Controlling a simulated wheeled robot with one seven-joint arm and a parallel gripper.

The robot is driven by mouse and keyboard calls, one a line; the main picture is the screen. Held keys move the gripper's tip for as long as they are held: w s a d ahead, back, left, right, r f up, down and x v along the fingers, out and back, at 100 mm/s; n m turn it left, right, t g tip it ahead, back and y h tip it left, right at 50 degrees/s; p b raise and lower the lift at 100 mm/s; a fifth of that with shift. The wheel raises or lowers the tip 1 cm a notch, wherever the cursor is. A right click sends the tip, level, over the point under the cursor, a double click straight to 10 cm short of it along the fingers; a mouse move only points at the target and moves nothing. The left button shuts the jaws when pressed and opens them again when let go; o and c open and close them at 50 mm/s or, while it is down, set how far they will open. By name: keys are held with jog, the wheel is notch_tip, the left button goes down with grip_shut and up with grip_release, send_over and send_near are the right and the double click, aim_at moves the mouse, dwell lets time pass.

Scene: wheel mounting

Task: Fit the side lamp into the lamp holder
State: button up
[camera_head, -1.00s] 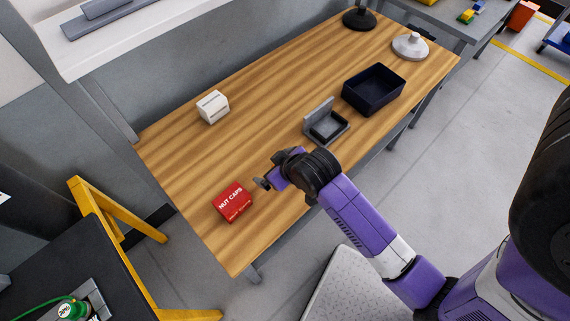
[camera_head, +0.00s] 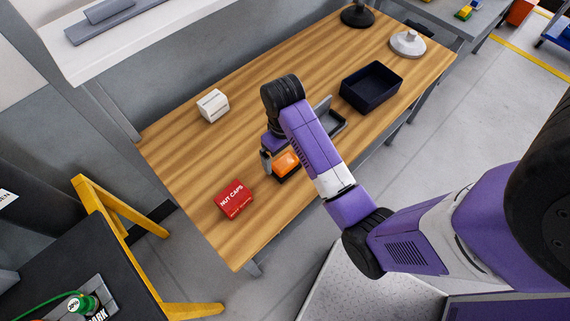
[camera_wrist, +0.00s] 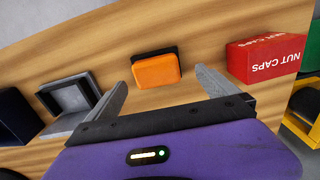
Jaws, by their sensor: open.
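The side lamp (camera_head: 286,163) is a small orange block with a black base, lying on the wooden table. It also shows in the wrist view (camera_wrist: 156,71), ahead of and between my finger tips. My gripper (camera_wrist: 163,88) is open and empty, its fingers spread to either side of the lamp's line, apart from it. In the head view my gripper (camera_head: 271,158) is partly hidden by my arm, just left of the lamp. The grey lamp holder (camera_head: 336,123), with an upright back plate, stands further right, partly behind my arm; in the wrist view it is at left (camera_wrist: 76,97).
A red NUT CAPS box (camera_head: 233,199) lies left of the lamp. A white box (camera_head: 212,105) stands near the wall. A dark open bin (camera_head: 371,86) is beyond the holder. The table between the white box and red box is clear.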

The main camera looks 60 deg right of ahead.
aim_at(285, 161)
jog(key=shift+s+d+f+p, duration=0.15)
jog(key=shift+f+p, duration=0.1)
jog(key=shift+f, duration=0.9)
jog(key=shift+w+d+f+p, duration=0.1)
jog(key=shift+d+f+p, duration=0.1)
jog(key=shift+f, duration=0.95)
jog(key=c, duration=1.5)
jog(key=shift+c, duration=0.2)
jog(key=shift+r, duration=0.1)
